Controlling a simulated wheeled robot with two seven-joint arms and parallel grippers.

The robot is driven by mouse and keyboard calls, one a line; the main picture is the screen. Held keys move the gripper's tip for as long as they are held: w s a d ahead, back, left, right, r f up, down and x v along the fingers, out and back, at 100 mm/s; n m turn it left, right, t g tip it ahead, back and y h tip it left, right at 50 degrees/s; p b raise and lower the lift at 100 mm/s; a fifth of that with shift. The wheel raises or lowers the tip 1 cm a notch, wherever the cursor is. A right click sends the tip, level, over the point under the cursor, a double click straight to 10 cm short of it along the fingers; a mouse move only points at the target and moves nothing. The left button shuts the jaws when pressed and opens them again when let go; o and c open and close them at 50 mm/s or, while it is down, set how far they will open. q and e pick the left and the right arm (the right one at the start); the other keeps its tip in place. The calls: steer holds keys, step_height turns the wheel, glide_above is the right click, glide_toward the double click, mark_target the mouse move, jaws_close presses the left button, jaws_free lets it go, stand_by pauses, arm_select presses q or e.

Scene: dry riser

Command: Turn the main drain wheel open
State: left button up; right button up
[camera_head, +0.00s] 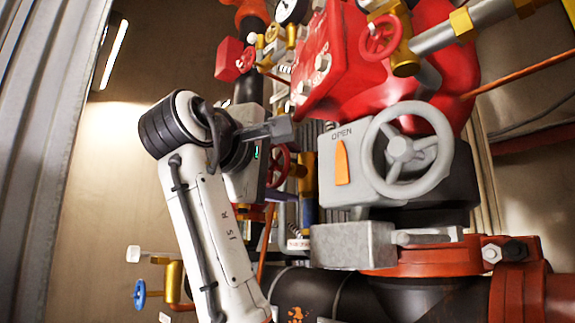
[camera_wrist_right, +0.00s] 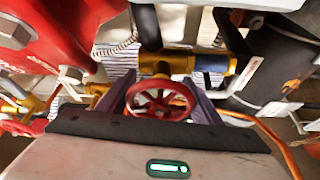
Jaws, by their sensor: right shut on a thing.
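A small red handwheel (camera_head: 285,163) sits on a brass valve behind the grey box, partly hidden by my right gripper. In the right wrist view the red wheel (camera_wrist_right: 161,103) shows whole-faced, with spokes, in front of its brass valve body (camera_wrist_right: 168,64). My right gripper (camera_wrist_right: 162,100) has one finger on each side of the wheel and is shut on its rim. In the head view my right gripper (camera_head: 275,165) reaches in from the left, its body partly hidden by my wrist. My left gripper is not in view.
A large grey handwheel (camera_head: 408,150) with a grey box marked OPEN and an orange pointer (camera_head: 341,162) stands close on the right. A big red valve body (camera_head: 330,60) is above. A blue-handled valve (camera_head: 139,294) is low at left. Pipes crowd the space around the wrist.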

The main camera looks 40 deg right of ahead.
steer(key=shift+s+f+n+g+y+p, duration=0.2)
steer(key=shift+f+n+g+y+p, duration=0.25)
steer(key=shift+n+g, duration=1.2)
steer(key=shift+s+f+n+g+y+p, duration=0.2)
steer(key=shift+s+n+g+y+p, duration=0.3)
steer(key=shift+n, duration=2.3)
steer(key=shift+w+f+n+g+y+p, duration=0.2)
steer(key=shift+n+g+y, duration=0.6)
steer(key=shift+n, duration=1.45)
steer(key=shift+s+f, duration=0.15)
steer(key=shift+s, duration=0.05)
steer(key=o, duration=1.1)
steer(key=shift+c, duration=0.2)
